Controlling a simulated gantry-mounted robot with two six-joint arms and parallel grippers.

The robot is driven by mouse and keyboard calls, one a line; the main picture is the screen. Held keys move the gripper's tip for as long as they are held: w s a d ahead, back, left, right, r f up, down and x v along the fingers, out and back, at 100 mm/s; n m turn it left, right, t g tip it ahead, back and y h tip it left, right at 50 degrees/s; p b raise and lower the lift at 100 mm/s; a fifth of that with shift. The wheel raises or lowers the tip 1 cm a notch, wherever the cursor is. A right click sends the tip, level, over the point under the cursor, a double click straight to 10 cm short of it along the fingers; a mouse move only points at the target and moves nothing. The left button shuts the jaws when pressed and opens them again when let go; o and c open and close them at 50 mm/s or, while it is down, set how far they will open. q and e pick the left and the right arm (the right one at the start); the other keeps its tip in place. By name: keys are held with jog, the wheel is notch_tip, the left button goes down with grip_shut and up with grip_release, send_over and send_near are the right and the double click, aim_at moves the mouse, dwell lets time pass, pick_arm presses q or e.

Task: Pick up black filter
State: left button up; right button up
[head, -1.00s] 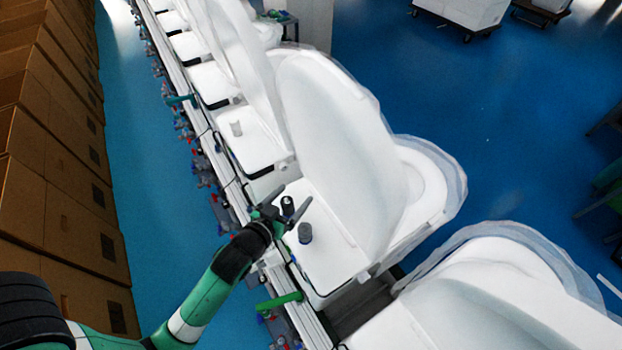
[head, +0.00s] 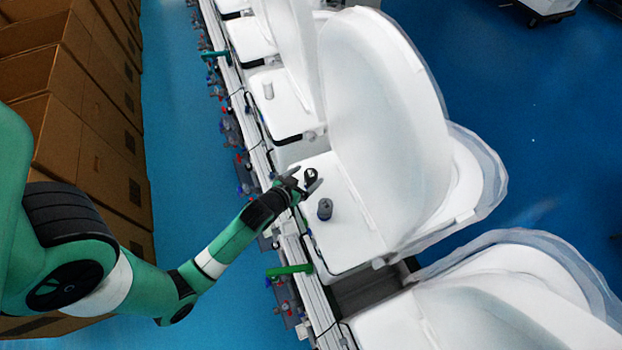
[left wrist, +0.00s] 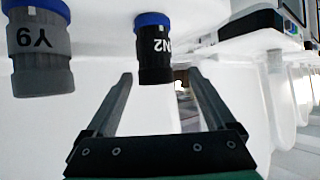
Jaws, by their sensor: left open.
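The black filter (head: 310,177) stands on the white deck of the nearest full toilet in the head view. In the left wrist view the black filter (left wrist: 154,50) has a blue band and pale marks that look like "N2", upside down. My left gripper (head: 309,181) is open around or just in front of the black filter; the head view does not settle which. In the left wrist view its two fingers (left wrist: 160,88) point towards the filter, one on each side and not closed on it. My right gripper does not show.
A grey filter (head: 325,209) stands close by on the same deck; it also shows in the left wrist view (left wrist: 40,50), marked "Y9". A raised white lid (head: 385,125) stands behind. A green lever (head: 290,271) sits on the line's edge. Cardboard boxes (head: 90,150) line the left.

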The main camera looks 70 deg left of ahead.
aim_at(315, 171)
pick_arm(q)
jog(key=x, duration=0.5)
jog(key=shift+w+d, duration=0.15)
jog(key=shift+w, duration=0.1)
grip_shut()
